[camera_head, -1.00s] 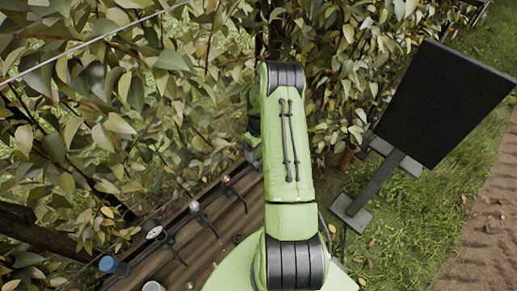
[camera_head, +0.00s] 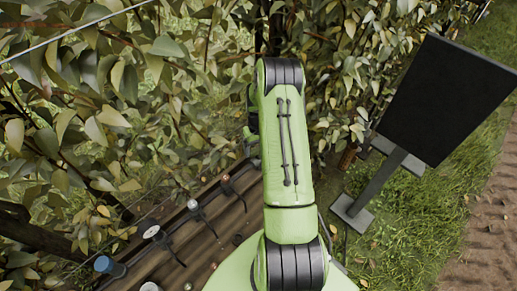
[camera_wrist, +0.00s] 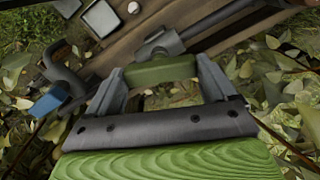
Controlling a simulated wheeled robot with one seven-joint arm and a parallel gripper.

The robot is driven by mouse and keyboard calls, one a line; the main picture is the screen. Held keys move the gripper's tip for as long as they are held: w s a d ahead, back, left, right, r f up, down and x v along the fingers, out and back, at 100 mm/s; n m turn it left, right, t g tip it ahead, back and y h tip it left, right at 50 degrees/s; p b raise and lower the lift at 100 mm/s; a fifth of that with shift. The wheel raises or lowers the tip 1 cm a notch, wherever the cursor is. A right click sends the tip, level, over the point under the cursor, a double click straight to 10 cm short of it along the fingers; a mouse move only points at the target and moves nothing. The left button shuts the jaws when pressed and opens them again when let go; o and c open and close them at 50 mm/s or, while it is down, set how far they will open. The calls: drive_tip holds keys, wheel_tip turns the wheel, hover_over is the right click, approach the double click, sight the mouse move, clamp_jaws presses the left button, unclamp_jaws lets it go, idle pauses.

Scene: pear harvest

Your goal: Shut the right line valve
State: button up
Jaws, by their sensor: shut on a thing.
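In the wrist view my gripper (camera_wrist: 162,78) is shut on a green valve handle (camera_wrist: 160,70), with one grey finger at each end of it. A grey valve body (camera_wrist: 160,45) sits just beyond the handle, and a dark pipe runs from it to the upper right. In the head view my green arm hides this valve and most of my gripper. Whether the handle lies across or along its pipe is hard to tell.
Several other valves, such as one with a pale top (camera_head: 152,232), stand along a wooden plank (camera_head: 210,245) beside a blue-capped part (camera_head: 108,265). Leafy branches crowd the left and back. A black panel on a post (camera_head: 445,100) stands right, over grass.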

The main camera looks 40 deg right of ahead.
sight(259, 149)
drive_tip(key=m+b, duration=0.1)
drive_tip(key=m, duration=0.2)
drive_tip(key=shift+m, duration=0.4)
drive_tip(key=m+b, duration=0.1)
drive_tip(key=m, duration=0.2)
drive_tip(key=shift+m+b, duration=0.3)
drive_tip(key=shift+b, duration=0.05)
drive_tip(key=m+b, duration=0.1)
drive_tip(key=m, duration=0.5)
drive_tip(key=shift+b, duration=0.3)
drive_tip(key=o, duration=0.8)
drive_tip(key=shift+o, duration=0.2)
wheel_tip(259, 149, up, 16)
drive_tip(key=p, duration=0.2)
drive_tip(key=shift+f, duration=0.1)
